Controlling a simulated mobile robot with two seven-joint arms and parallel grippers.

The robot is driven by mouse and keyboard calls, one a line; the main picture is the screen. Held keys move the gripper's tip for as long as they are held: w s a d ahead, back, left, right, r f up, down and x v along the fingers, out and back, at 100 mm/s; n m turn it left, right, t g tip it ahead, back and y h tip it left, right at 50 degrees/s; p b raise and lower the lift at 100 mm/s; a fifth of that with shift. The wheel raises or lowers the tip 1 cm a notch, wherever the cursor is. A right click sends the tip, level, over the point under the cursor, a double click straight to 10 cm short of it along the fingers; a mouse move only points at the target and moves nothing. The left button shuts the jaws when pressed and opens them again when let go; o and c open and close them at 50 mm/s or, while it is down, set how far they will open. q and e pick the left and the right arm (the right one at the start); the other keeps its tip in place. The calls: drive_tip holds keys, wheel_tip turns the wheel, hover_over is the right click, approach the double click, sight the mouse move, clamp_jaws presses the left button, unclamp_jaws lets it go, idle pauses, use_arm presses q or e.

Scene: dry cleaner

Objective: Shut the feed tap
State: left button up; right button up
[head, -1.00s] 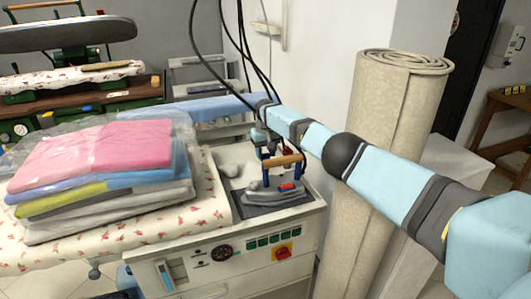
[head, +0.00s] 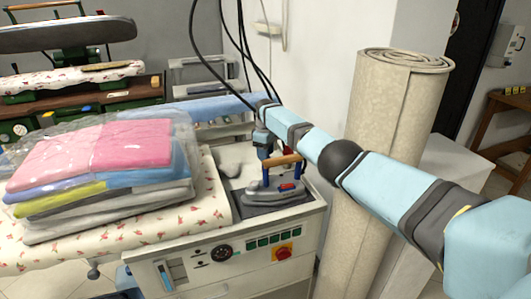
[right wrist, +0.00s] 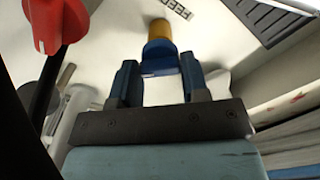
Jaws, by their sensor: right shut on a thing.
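My right gripper (head: 264,150) reaches over the back of the ironing unit, behind the iron's wooden handle. In the right wrist view its two blue fingers (right wrist: 158,68) stand on either side of the feed tap (right wrist: 158,50), a blue piece with a yellow end. The fingers are shut on its blue part. A printed label reading FEED (right wrist: 176,9) lies beside the yellow end. In the head view the iron and my gripper largely hide the tap. My left gripper is not in view.
The iron (head: 268,192) sits on its dark rest just in front of my gripper. A red knob (right wrist: 52,22) is close at the left in the wrist view. Bagged folded laundry (head: 100,150) lies left; a rolled carpet (head: 385,110) stands right. Black cables hang above.

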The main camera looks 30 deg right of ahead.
drive_tip(key=n, duration=0.4)
drive_tip(key=shift+n, duration=2.6)
drive_tip(key=o, duration=0.9)
wheel_tip(320, 180, up, 14)
drive_tip(key=shift+f+p, duration=0.1)
drive_tip(key=shift+p, duration=0.7)
